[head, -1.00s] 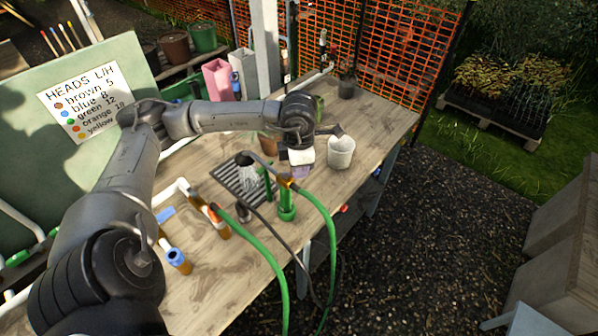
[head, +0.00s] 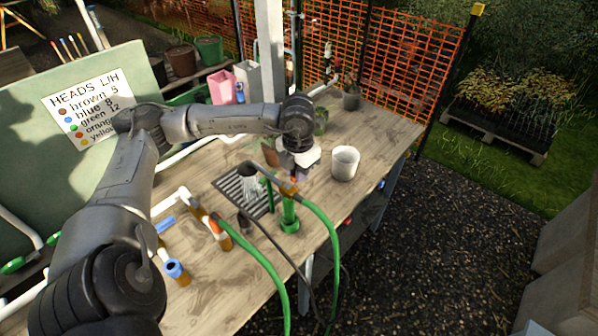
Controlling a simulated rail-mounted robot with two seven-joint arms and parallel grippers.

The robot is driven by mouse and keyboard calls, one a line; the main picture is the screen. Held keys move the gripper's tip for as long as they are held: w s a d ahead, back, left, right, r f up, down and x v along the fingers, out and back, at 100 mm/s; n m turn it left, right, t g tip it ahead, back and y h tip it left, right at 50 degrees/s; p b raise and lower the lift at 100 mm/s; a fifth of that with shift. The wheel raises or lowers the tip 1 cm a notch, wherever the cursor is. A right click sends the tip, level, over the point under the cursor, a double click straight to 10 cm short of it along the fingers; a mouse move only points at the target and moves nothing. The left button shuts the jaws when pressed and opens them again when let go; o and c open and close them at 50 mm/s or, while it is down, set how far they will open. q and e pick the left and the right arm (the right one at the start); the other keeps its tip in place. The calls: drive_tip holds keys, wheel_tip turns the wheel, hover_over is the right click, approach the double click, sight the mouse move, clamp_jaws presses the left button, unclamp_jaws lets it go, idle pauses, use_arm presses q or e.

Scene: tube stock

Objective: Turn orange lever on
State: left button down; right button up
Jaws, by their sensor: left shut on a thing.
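A small orange piece, which looks like the orange lever (head: 288,188), sits on the hose fitting above a green upright holder (head: 289,218) on the wooden bench. My left gripper (head: 296,175) reaches down onto it from above and behind. It appears shut on this orange piece; its fingertips are small and partly hidden, so the exact grip is unclear. A spray head (head: 247,169) left of the fitting points down, with pale streaks like water under it. My right gripper is out of view.
A green hose (head: 330,235) arcs from the fitting over the bench's front edge. A white pot (head: 344,163) stands right of my gripper. A dark slatted grate (head: 228,187) lies under the spray head. Orange-collared (head: 214,227) and blue-collared (head: 173,268) tubes stand at the left.

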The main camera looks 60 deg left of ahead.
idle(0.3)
use_arm(q)
drive_tip(key=c, duration=1.3)
unclamp_jaws()
drive_tip(key=shift+o, duration=1.3)
drive_tip(key=shift+r, duration=0.15)
wheel_tip(320, 180, up, 14)
drive_tip(key=p, duration=0.3)
drive_tip(key=shift+f, duration=0.2)
drive_tip(key=shift+s, duration=0.1)
